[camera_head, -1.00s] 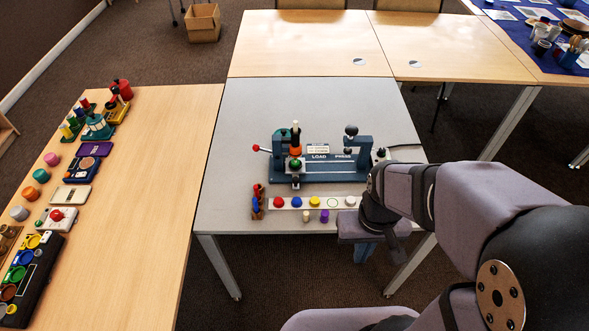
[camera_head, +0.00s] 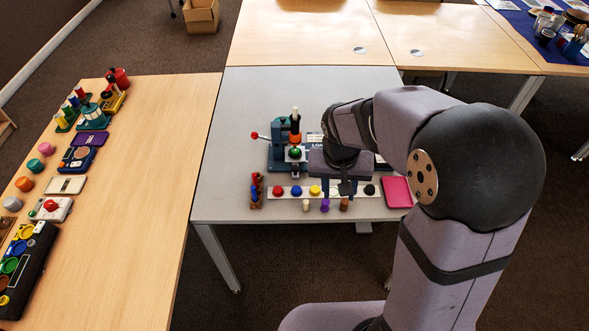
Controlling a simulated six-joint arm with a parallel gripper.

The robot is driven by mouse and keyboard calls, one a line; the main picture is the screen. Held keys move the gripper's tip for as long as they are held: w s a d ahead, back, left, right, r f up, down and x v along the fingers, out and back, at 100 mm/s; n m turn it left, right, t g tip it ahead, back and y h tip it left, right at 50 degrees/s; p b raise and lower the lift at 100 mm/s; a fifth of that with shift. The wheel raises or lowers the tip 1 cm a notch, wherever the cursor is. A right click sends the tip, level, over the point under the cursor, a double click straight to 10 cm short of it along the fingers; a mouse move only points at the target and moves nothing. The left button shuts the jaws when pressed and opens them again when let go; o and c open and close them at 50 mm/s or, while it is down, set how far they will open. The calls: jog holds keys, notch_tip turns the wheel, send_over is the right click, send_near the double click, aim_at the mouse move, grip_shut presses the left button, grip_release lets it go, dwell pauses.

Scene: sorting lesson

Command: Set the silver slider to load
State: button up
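The press machine (camera_head: 276,158) stands on the grey table, with a dark teal base and a left post. Part of the word LOAD shows at the left of its label; my arm covers the middle and most of the right side. An orange piece and a green knob (camera_head: 294,152) sit one above the other at the left post, over a small pale block. I cannot make out the silver slider for certain or read its position. My gripper (camera_head: 345,188) hangs in front of the machine, over the white strip. Its fingers are small and partly hidden, so their opening is unclear.
A white strip (camera_head: 284,197) with coloured discs lies in front of the machine. Several small pegs (camera_head: 325,205) stand before it. A wooden rack (camera_head: 256,190) is at left, a pink-red tray (camera_head: 397,192) at right. The grey table's left side is clear.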

aim_at(295, 168)
jog(key=w+a+f+m+t+b, duration=0.1)
jog(key=w+a+f+b, duration=0.1)
jog(key=w+a, duration=0.45)
jog(key=w+a+f+m+t+b, duration=0.1)
jog(key=w+a+f+m+t, duration=0.15)
jog(key=w+a, duration=0.4)
jog(key=shift+n+g, duration=0.35)
jog(key=shift+g, duration=0.2)
jog(key=shift+w+d+f+p, duration=0.2)
jog(key=shift+w+d+f, duration=0.4)
jog(key=shift+f, duration=0.55)
jog(key=shift+w+d+f+p, duration=0.3)
jog(key=shift+w+f, duration=0.45)
jog(key=shift+f, duration=0.45)
jog(key=shift+w+d+f+p, duration=0.15)
jog(key=shift+w+d+f, duration=0.45)
jog(key=shift+f, duration=0.55)
jog(key=shift+w+a, duration=0.1)
jog(key=shift+a, duration=0.05)
grip_shut()
